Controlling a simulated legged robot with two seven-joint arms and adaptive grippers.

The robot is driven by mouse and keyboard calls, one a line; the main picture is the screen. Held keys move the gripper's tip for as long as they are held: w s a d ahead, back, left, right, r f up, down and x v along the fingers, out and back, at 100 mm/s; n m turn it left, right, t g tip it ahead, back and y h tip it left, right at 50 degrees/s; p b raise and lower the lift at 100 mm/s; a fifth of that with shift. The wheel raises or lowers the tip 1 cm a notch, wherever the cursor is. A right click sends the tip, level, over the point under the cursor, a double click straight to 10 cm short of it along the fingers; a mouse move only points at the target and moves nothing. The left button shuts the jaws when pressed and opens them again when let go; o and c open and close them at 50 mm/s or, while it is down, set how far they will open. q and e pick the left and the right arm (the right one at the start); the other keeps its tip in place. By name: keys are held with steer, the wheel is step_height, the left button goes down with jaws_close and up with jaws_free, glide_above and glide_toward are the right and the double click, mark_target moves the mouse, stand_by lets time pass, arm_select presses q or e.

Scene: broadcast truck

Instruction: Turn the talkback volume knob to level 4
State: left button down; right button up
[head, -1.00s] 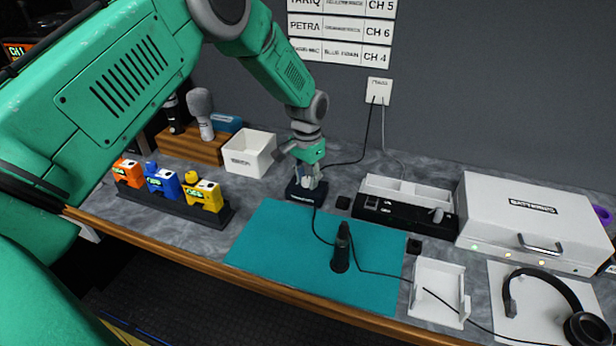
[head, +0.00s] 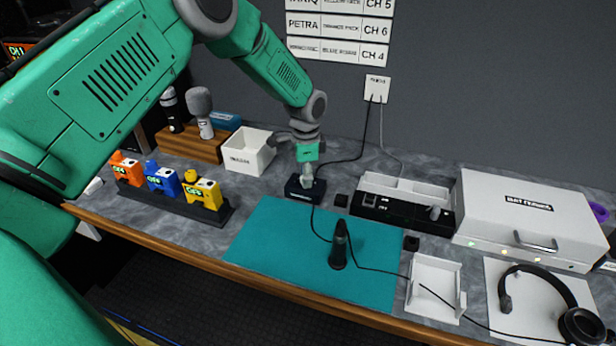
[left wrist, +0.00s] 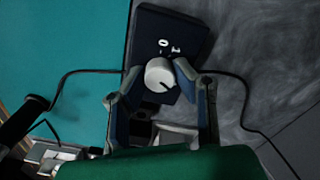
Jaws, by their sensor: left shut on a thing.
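The talkback box (head: 303,192) is a small dark box at the back edge of the teal mat. Its volume knob (left wrist: 160,73) is pale and round with a dark pointer line, seen in the left wrist view. My left gripper (head: 306,180) points down over the box. In the left wrist view its fingers (left wrist: 158,80) are shut on the knob, one on each side. White digits, which look like 0 and 1, show on the box beyond the knob; other marks are hidden. My right gripper is not in view.
A white bin (head: 248,154) stands left of the box, and coloured belt packs (head: 163,180) stand front left. A black upright stand (head: 339,245) is on the teal mat (head: 270,250). A cable runs from the box. A white case (head: 530,215) is at right.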

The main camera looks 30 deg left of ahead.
arm_select(q)
steer(key=shift+a+r, duration=0.15)
steer(key=shift+a, duration=0.1)
steer(key=c, duration=1.4)
jaws_free()
steer(key=shift+c, duration=0.2)
steer(key=shift+o, duration=0.7)
steer(key=shift+s, duration=0.2)
steer(key=shift+a, duration=0.1)
steer(key=shift+w+r, duration=0.15)
step_height(320, 180, up, 12)
steer(key=shift+f, duration=0.25)
